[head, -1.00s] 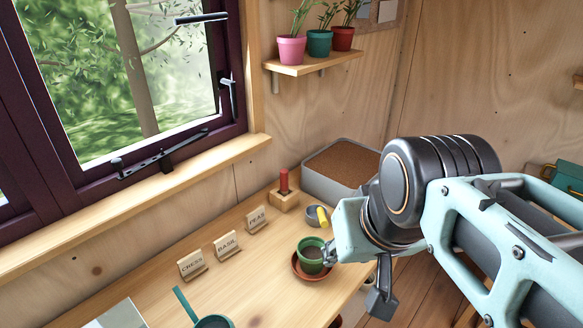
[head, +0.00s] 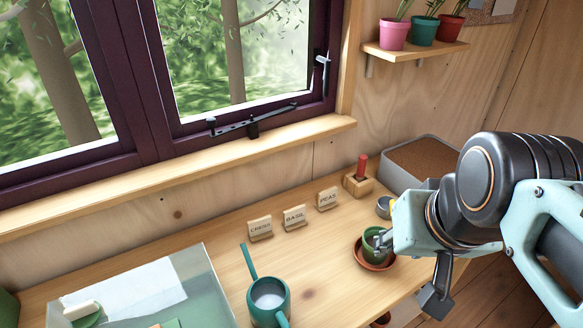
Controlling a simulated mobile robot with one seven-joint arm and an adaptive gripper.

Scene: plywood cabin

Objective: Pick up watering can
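The teal watering can (head: 270,299) stands on the wooden bench at the bottom of the head view. Its long thin spout points up and to the left, its round opening faces up, and its lower part is cut off by the frame edge. My gripper (head: 407,270) is to the right of the can, well apart from it. Its fingers look spread, one near the green pot and one hanging lower right, with nothing seen held between them.
A green pot (head: 372,240) on a terracotta saucer (head: 372,264) is close beside my gripper. Name signs (head: 294,217) and a wooden block with a red peg (head: 359,184) stand behind. A clear-sided basin (head: 195,275) lies left of the can. Bare bench separates can and saucer.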

